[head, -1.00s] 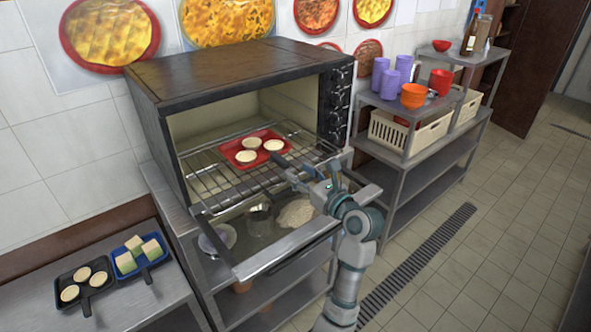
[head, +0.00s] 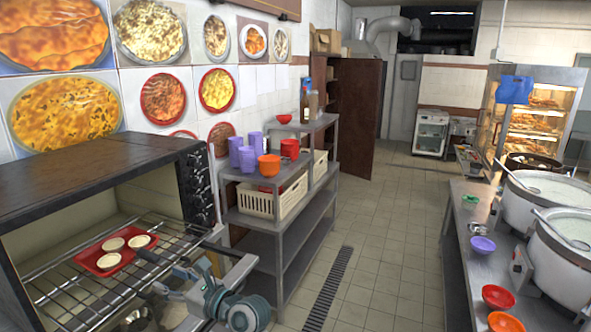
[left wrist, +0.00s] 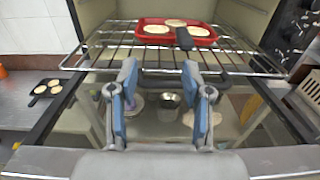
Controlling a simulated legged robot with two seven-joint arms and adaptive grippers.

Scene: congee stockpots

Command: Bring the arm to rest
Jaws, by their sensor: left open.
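My left gripper (head: 166,284) is in front of the open oven (head: 100,180), low at the door side. A red pan (head: 83,262) with three pale round pieces lies on the oven's wire rack (head: 50,292). In the left wrist view the pan (left wrist: 205,41) and its black handle (left wrist: 184,39) are beyond the fingertips, apart from them. My right gripper is not in view.
A grey shelf unit (head: 285,238) with purple cups, an orange bowl and a cream basket (head: 262,203) stands right of the oven. Large pots (head: 515,205) and bowls stand on the counter at right. The tiled floor between is clear. A dark pan (left wrist: 46,91) is on the left table.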

